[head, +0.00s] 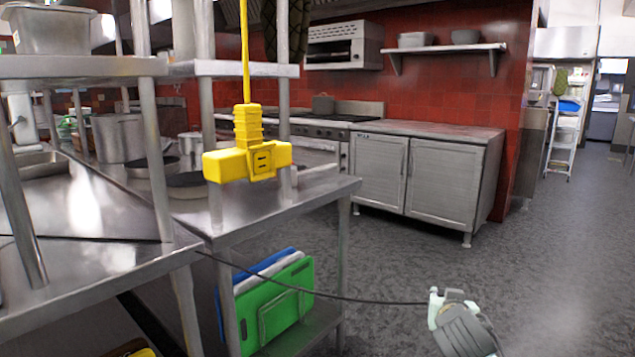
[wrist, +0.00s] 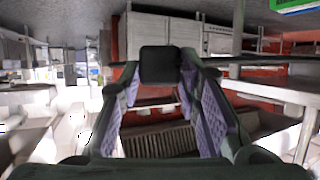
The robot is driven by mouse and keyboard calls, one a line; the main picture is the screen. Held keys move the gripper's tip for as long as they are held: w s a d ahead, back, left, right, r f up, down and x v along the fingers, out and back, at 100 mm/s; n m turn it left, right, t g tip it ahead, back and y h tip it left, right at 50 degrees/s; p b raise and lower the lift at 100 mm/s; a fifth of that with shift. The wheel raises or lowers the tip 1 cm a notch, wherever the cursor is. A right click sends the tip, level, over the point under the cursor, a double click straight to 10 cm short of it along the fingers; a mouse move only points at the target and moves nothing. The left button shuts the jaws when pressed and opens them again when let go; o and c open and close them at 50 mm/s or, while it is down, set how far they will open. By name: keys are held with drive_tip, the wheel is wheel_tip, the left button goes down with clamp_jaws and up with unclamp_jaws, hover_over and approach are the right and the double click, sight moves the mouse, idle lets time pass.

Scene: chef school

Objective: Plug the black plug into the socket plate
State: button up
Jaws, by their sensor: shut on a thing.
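A yellow socket box (head: 218,166) hangs from a yellow cord above the steel counter in the head view. Its socket plate (head: 264,159) with dark slots is on the front face. My gripper (head: 438,303) is low at the right in the head view, over the grey floor, well apart from the box. In the wrist view my gripper (wrist: 160,88) is shut on the black plug (wrist: 160,65), which sits between the purple-padded fingertips. The plug's prongs are not visible. A thin black cable (head: 345,299) runs from the counter side to my gripper.
A steel counter (head: 325,190) with pans stands at the left, its post close by the socket box. Green, white and blue boards (head: 275,305) stand on its lower shelf. A steel cabinet (head: 425,170) stands behind. The floor (head: 550,250) at right is clear.

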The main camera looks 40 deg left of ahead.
drive_tip(key=s+a+r+n+g+y+p, duration=0.1)
drive_tip(key=s+a+r+n+y, duration=0.2)
drive_tip(key=r, duration=0.4)
drive_tip(key=s+a+r+n+g+y+p, duration=0.1)
drive_tip(key=s+a+r, duration=0.3)
drive_tip(key=a+r, duration=0.2)
drive_tip(key=s+a+r+n+g+y+p, duration=0.25)
drive_tip(key=s+r+n+g, duration=0.25)
drive_tip(key=s+r, duration=0.6)
drive_tip(key=s+a+r+n+g+y+p, duration=0.1)
drive_tip(key=s+a+r+n+g+y, duration=0.3)
drive_tip(key=s+r, duration=0.65)
drive_tip(key=shift+n+g+h, duration=0.3)
drive_tip(key=shift+g+h, duration=0.1)
drive_tip(key=shift+h, duration=0.15)
drive_tip(key=shift+w+a+f, duration=0.15)
drive_tip(key=shift+a, duration=2)
drive_tip(key=shift+p, duration=0.65)
drive_tip(key=shift+a, duration=0.45)
drive_tip(key=o, duration=1.2)
